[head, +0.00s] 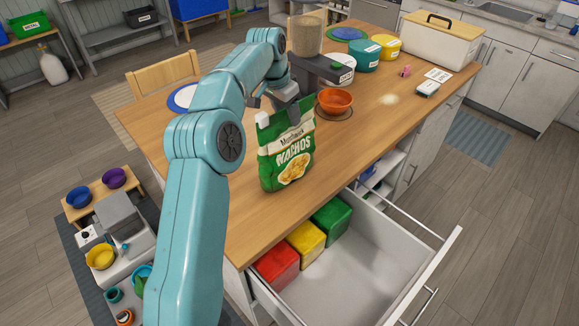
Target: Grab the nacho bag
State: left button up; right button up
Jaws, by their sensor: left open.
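The green nacho bag (286,158), with white lettering and a picture of chips, stands upright on the wooden counter (240,215) near its front edge. My left arm comes in from the left and bends down over the bag. My left gripper (279,113) is open at the top edge of the bag, its fingers on either side of or just behind the top. I cannot tell whether they touch the bag. My right gripper is not in view.
An orange bowl (335,101) stands behind the bag, beside a dispenser (307,38). An open drawer (345,275) with red, yellow and green bins (330,220) juts out below the counter's front. Canisters (385,46) and a white bread box (437,40) stand farther back. The counter's right-middle is mostly clear.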

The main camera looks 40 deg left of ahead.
aim_at(288, 146)
pick_arm(q)
jog(key=shift+f+b, duration=0.3)
jog(key=shift+f, duration=0.55)
jog(key=shift+w+d, duration=0.3)
jog(key=shift+d, duration=0.15)
jog(key=shift+w+f, duration=0.1)
jog(key=shift+a+f, duration=0.1)
jog(key=shift+a, duration=0.15)
jog(key=shift+s, duration=0.3)
jog(key=shift+w+d, duration=0.15)
jog(key=shift+w+f, duration=0.1)
jog(key=shift+f, duration=0.05)
jog(key=shift+a, duration=0.25)
jog(key=shift+s+d, duration=0.2)
jog(key=shift+c, duration=0.9)
jog(key=shift+w, duration=0.15)
grip_shut()
jog(key=shift+a, duration=0.1)
